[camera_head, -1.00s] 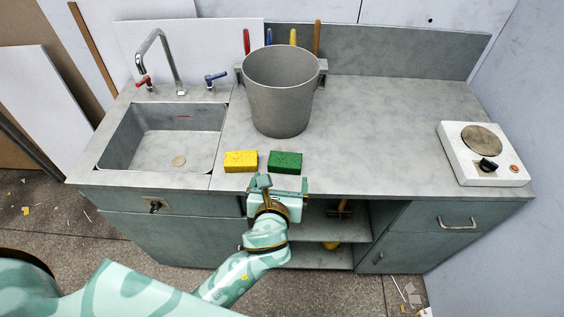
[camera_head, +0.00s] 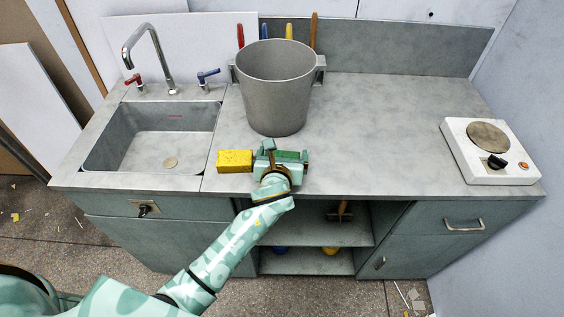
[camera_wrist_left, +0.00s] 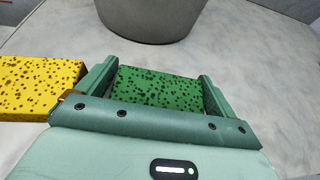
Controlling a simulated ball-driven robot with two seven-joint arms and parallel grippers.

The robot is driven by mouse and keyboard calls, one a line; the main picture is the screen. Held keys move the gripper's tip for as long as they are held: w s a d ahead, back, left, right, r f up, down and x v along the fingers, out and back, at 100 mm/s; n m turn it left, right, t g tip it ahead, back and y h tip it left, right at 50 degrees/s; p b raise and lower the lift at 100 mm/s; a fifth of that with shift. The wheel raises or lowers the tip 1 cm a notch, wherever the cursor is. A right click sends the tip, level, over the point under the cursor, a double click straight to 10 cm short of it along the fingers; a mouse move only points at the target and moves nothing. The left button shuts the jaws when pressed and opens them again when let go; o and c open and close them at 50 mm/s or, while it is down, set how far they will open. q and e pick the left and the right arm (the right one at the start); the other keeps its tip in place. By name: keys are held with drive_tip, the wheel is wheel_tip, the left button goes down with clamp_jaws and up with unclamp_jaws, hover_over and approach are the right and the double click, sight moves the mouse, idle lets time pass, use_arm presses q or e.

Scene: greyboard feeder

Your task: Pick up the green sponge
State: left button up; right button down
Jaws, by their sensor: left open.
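The green sponge (camera_wrist_left: 158,87) lies on the grey counter, between the two open fingers of my left gripper (camera_wrist_left: 158,90) in the left wrist view. Small gaps show between the sponge and the fingers, and its near edge is hidden by the gripper body. In the head view my left gripper (camera_head: 285,157) covers much of the green sponge (camera_head: 291,155). My right gripper is not in view.
A yellow sponge (camera_head: 234,161) lies close to the left of the gripper, also in the left wrist view (camera_wrist_left: 38,85). A grey bucket (camera_head: 273,90) stands just behind. A sink (camera_head: 150,140) is at left, a hot plate (camera_head: 488,150) at right.

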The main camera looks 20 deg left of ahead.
sight(283, 153)
use_arm(q)
drive_tip(key=c, duration=0.7)
drive_tip(key=shift+r, duration=0.15)
drive_tip(key=shift+r, duration=0.25)
wheel_tip(283, 153, up, 3)
drive_tip(key=shift+f+p, duration=0.1)
drive_tip(key=shift+p, duration=1.05)
drive_tip(key=s+r+p, duration=0.1)
drive_tip(key=r, duration=0.1)
drive_tip(key=s+r+p, duration=0.1)
drive_tip(key=s+r, duration=0.1)
drive_tip(key=s+r+p, duration=0.1)
drive_tip(key=r+p, duration=0.1)
drive_tip(key=shift+s+a, duration=0.3)
drive_tip(key=shift+a, duration=0.1)
drive_tip(key=s+r, duration=0.1)
drive_tip(key=s, duration=0.2)
drive_tip(key=s+a+r+p, duration=0.1)
drive_tip(key=s, duration=0.2)
drive_tip(key=s+r+p, duration=0.1)
drive_tip(key=s, duration=0.2)
drive_tip(key=shift+s+a+r, duration=0.15)
drive_tip(key=shift+a+r, duration=0.1)
drive_tip(key=shift+a, duration=0.05)
